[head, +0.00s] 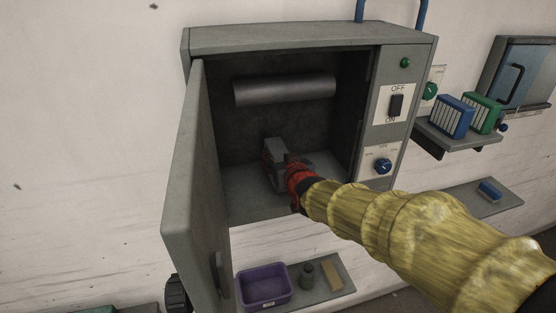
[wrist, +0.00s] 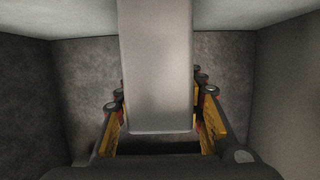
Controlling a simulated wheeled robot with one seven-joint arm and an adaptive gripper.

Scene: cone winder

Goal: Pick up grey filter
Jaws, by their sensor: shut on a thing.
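The grey filter (wrist: 156,65) is a plain grey block in the wrist view, running from the top edge down between the two fingers. My gripper (wrist: 160,92) is shut on it, with a yellow-padded finger on each side. In the head view my gripper (head: 290,166) is inside the open grey cabinet, above its floor. The grey filter shows there as a small grey block (head: 274,149) at the gripper's tip. My wrist partly hides it, and I cannot tell if it touches the cabinet floor.
The cabinet (head: 282,38) has its door (head: 190,165) swung open at left and a grey cylinder (head: 285,89) across its back. The switch panel (head: 395,105) is at right. Blue (head: 454,116) and green (head: 482,112) filters stand on a shelf. A purple bin (head: 263,287) sits below.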

